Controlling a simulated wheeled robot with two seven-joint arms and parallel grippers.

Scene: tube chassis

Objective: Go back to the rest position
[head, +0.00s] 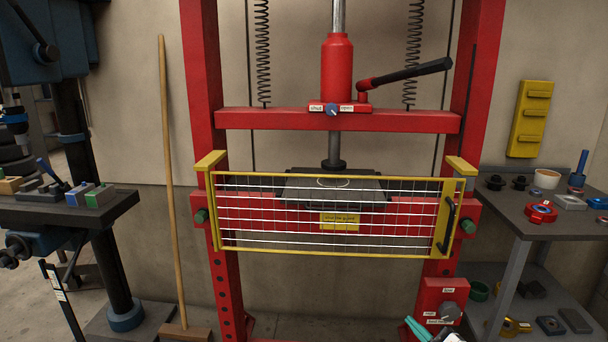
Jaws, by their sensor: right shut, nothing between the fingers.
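My right gripper (416,328) shows at the bottom edge, right of centre. Its teal fingers are shut and empty, just in front of and below the red control box (431,290). The rest of my right arm is mostly cut off by the frame. My left gripper is not in view. The red press frame (337,120) stands ahead, with its yellow mesh guard (335,253) across the opening. The guard has a black handle (449,225) at its right side. Behind the mesh, a dark plate (335,187) lies under the ram.
A workbench (525,222) with several small parts stands at the right, with a lower shelf. A drill press with a dark table (60,210) stands at the left. A broom (168,190) leans on the wall. Floor shows at the lower left.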

